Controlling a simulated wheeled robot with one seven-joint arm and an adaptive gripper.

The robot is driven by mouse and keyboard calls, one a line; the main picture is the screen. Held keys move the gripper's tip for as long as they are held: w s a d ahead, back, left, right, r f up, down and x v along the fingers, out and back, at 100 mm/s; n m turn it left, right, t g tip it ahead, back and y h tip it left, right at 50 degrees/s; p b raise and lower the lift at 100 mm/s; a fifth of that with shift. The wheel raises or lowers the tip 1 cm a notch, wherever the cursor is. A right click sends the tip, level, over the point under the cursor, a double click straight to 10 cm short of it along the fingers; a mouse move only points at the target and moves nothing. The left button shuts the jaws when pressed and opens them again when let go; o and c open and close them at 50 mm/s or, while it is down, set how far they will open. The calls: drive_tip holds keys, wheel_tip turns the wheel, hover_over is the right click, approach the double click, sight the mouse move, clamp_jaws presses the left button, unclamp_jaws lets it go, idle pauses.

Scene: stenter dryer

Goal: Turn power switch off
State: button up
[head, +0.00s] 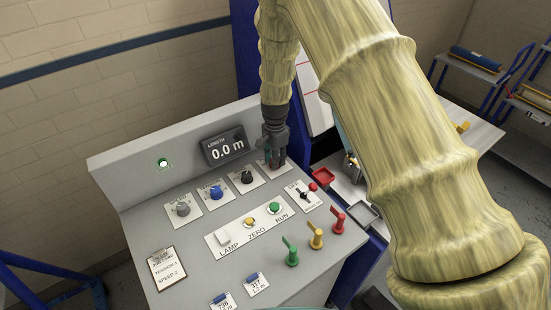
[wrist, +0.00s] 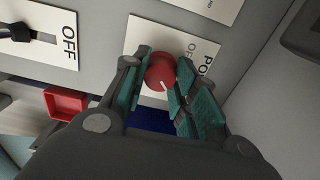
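The power switch is a round red knob (wrist: 160,72) with a white pointer mark, on a white plate (wrist: 145,32) lettered "POWER" and "OFF", partly covered by my fingers. My gripper (wrist: 163,82) has its green-padded fingers on either side of the knob, very close to it. I cannot tell whether both pads press on it. In the head view my gripper (head: 274,155) points down at the back right of the sloped console (head: 150,215), over a white plate, and hides most of the switch.
Grey, blue and black knobs (head: 215,192) stand left of my gripper. A black lever switch (head: 304,194) marked "OFF" and green, yellow and red levers (head: 316,238) are nearer the front. A length display (head: 224,146) stands behind. A red tray (head: 323,178) is at the right.

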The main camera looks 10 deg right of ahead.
drive_tip(key=shift+f, duration=0.15)
drive_tip(key=shift+c, duration=0.6)
drive_tip(key=shift+s, duration=0.1)
drive_tip(key=shift+n, duration=0.3)
drive_tip(key=n+b, duration=0.1)
drive_tip(key=n, duration=0.2)
drive_tip(key=shift+f+n, duration=0.1)
drive_tip(key=shift+n, duration=0.2)
drive_tip(key=n+b, duration=0.1)
drive_tip(key=n, duration=0.3)
drive_tip(key=shift+n, duration=0.3)
drive_tip(key=n, duration=0.4)
drive_tip(key=shift+b, duration=0.4)
drive_tip(key=n, duration=0.5)
